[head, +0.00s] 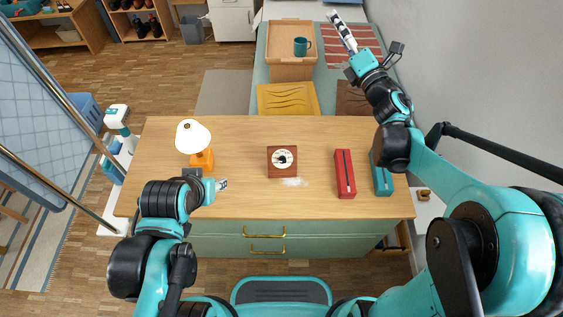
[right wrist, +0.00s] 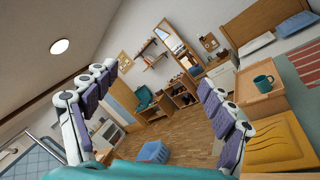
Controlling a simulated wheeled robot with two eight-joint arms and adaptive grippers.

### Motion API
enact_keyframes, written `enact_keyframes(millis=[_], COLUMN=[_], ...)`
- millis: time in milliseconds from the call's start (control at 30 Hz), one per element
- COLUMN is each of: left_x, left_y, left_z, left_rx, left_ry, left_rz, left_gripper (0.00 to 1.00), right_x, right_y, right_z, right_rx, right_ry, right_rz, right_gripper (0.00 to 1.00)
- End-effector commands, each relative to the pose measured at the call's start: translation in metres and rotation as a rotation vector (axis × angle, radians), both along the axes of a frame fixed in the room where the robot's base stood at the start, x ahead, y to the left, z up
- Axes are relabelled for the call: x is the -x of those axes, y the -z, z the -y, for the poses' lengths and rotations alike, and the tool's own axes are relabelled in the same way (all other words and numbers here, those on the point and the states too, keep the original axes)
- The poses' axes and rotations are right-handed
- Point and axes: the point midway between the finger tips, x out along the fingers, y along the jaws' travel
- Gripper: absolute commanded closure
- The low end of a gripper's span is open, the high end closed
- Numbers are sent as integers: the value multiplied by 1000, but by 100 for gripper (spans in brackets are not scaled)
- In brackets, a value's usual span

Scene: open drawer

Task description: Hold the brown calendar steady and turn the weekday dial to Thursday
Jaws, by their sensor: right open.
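The brown calendar (head: 282,171) stands near the middle of the wooden dresser top in the head view, with a round white dial (head: 282,159) on its face. The dial's lettering is too small to read. My left gripper (head: 222,184) is over the dresser top, to the left of the calendar and apart from it. Its finger state is too small to tell. My right gripper (head: 333,15) is raised at the upper right, far from the calendar. In the right wrist view its two fingers (right wrist: 160,120) are spread wide with nothing between them.
An orange lamp (head: 202,158) stands left of the calendar. A red box (head: 345,174) and a teal box (head: 381,180) lie to its right. A pale patch (head: 293,182) is by the calendar. Behind are a wooden tray (head: 284,72) and teal mug (head: 301,46).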

Motion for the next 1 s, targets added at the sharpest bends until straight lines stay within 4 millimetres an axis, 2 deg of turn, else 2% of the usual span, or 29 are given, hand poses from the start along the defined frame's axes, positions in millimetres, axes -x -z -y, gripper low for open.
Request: enact_keyframes(millis=[100, 200, 300, 467, 600, 700, 833, 1000], left_x=[0, 0, 0, 0, 0, 0, 0, 0], left_y=[11, 16, 21, 28, 33, 36, 39, 40], left_z=[0, 0, 0, 0, 0, 0, 0, 0], left_rx=[0, 0, 0, 0, 0, 0, 0, 0], left_ry=[0, 0, 0, 0, 0, 0, 0, 0], left_rz=[0, 0, 0, 0, 0, 0, 0, 0], left_gripper=[60, 60, 60, 60, 60, 60, 60, 60], right_x=[-8, -4, 5, 26, 49, 66, 84, 97], right_y=[51, 99, 149, 230, 296, 336, 372, 395], right_z=[-33, -55, -68, -74, -68, -61, -52, -44], right_rx=[297, 508, 677, 887, 1021, 1084, 1132, 1156], right_ry=[-164, -306, -441, -654, -837, -954, -1069, -1145], right_rz=[111, 190, 254, 338, 397, 429, 459, 475], right_gripper=[16, 16, 16, 16, 16, 16, 16, 16])
